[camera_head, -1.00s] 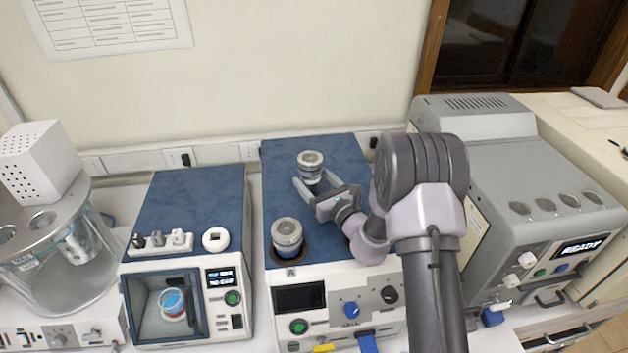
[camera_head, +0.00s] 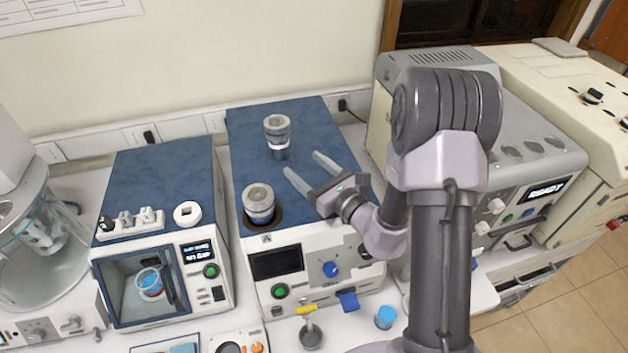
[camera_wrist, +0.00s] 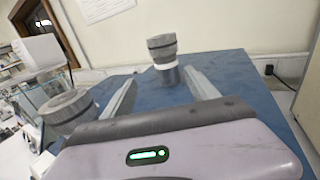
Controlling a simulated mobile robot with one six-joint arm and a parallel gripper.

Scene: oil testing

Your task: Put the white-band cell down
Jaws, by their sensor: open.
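The white-band cell (camera_head: 278,138) is a grey-capped metal cylinder standing upright near the back of the blue top (camera_head: 300,118) of the middle machine. In the wrist view the cell (camera_wrist: 164,58) shows a pale band low on its body and rests on the blue surface. My gripper (camera_head: 302,163) is open and empty, in front and to the right of the cell, its fingers pointing toward it with a gap between. A second grey-capped cell (camera_head: 259,204) sits in a dark round opening at the front left of the same top.
A machine with a windowed chamber (camera_head: 165,200) stands left, with a glass vessel (camera_head: 35,240) beyond it. A grey machine reading READY (camera_head: 530,150) stands right. A wall (camera_head: 210,60) is behind. Free blue surface lies right of the white-band cell. A blue cup (camera_head: 385,317) is in front.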

